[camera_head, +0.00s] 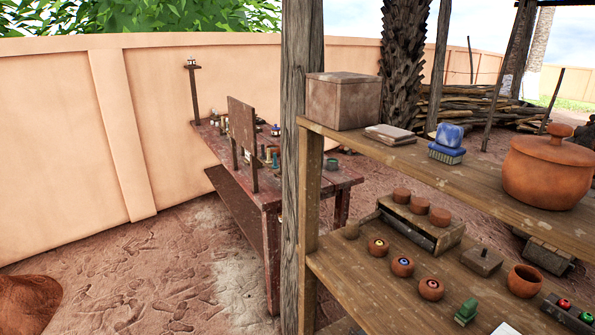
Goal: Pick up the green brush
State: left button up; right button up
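A small green object with a raised handle and a dark base, which looks like the green brush (467,310), rests on the lower wooden shelf near the bottom of the head view. It is small in the picture, and its bristles cannot be made out clearly. A blue brush (447,144) of larger size stands on the upper shelf. Neither of my grippers shows in the head view.
The upper shelf (430,172) carries a box (344,100) and a lidded clay pot (549,170). The lower shelf (365,290) holds several small clay pots and a clay cup (524,280).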

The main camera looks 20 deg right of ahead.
aim_at(467, 311)
jog(key=i+j+z, duration=0.15)
jog(key=i+z, duration=0.15)
jog(key=z, duration=0.15)
jog(key=i+j+z, duration=0.25)
jog(key=z, duration=0.2)
jog(key=i+j+z, duration=0.3)
jog(key=z, duration=0.15)
jog(key=i+j+z, duration=0.15)
jog(key=j+z, duration=0.3)
